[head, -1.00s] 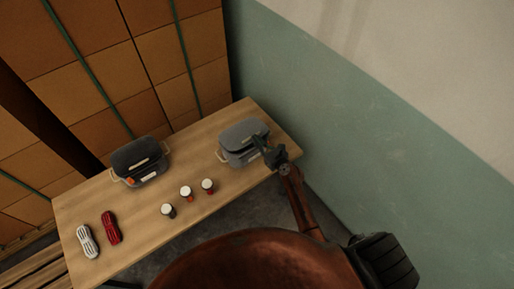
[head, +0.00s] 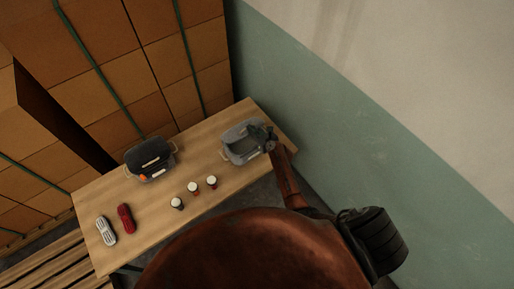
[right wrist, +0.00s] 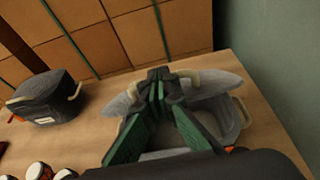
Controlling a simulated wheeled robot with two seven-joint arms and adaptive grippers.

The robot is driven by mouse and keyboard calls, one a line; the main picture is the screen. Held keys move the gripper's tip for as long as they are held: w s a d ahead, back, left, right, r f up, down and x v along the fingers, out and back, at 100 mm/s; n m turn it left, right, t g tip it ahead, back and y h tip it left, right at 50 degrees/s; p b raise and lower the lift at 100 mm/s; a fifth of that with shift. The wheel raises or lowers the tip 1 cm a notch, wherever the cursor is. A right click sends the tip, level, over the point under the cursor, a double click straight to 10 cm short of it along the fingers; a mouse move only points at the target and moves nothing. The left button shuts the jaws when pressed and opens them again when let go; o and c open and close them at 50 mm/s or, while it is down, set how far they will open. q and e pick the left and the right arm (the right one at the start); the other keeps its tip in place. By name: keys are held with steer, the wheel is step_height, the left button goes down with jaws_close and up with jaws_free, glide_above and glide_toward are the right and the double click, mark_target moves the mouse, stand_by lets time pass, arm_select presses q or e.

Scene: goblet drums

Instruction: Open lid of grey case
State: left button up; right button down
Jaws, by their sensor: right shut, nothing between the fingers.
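The grey case (head: 241,156) stands near the right end of the wooden table. Its inside and pale rim show in the head view, and its lid looks raised. In the right wrist view the grey lid (right wrist: 215,91) stands tilted up above the open case body (right wrist: 228,125). My right gripper (head: 266,137) is at the case's right side in the head view. In the right wrist view its green fingers (right wrist: 157,92) are closed with nothing between them, in front of the lid; whether they touch it is unclear. My left gripper is not in view.
A black case (head: 151,166) with an orange detail stands at the left back of the table (head: 160,228). Several small white-topped drums (head: 193,188) stand mid-table. A red item (head: 125,217) and a white item (head: 106,231) lie front left. A green wall (head: 330,130) is close right.

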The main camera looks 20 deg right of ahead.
steer(key=w+r+p, duration=0.2)
steer(key=w+r, duration=0.1)
steer(key=shift+w+a, duration=0.1)
steer(key=shift+a, duration=0.25)
steer(key=w, duration=0.1)
steer(key=w+r, duration=0.1)
steer(key=w, duration=0.1)
steer(key=shift+w+a+r, duration=0.25)
steer(key=shift+w+a, duration=0.05)
steer(key=shift+a, duration=0.05)
stand_by(0.5)
